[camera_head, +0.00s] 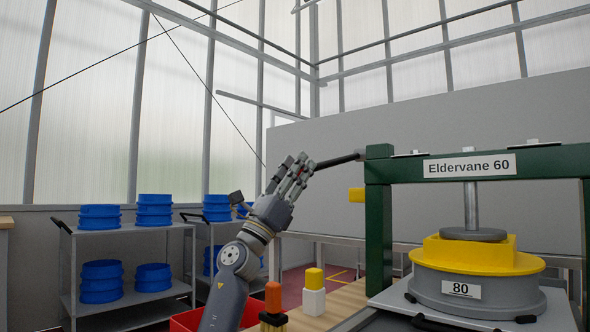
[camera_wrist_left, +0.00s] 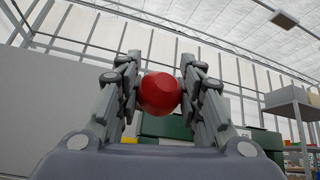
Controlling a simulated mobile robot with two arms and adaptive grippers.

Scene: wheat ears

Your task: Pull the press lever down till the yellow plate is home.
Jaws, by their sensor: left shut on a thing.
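The green press (camera_head: 378,225), labelled "Eldervane 60", stands at the right. Its dark lever (camera_head: 338,161) sticks out to the left from the top of the left post, nearly level and dipping slightly toward its free end. My left gripper (camera_head: 302,168) is at that free end, shut on the lever's red knob (camera_wrist_left: 161,94), which sits between the fingers in the left wrist view. The yellow plate (camera_head: 468,255) lies under the press's grey ram (camera_head: 471,205), on a round grey base (camera_head: 420,289) marked 80. My right gripper is out of view.
Yellow-and-white (camera_head: 314,280) and orange-and-black (camera_head: 273,297) items stand near a red crate (camera_head: 187,321). Grey carts (camera_head: 128,309) with blue round stacks stand at the left.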

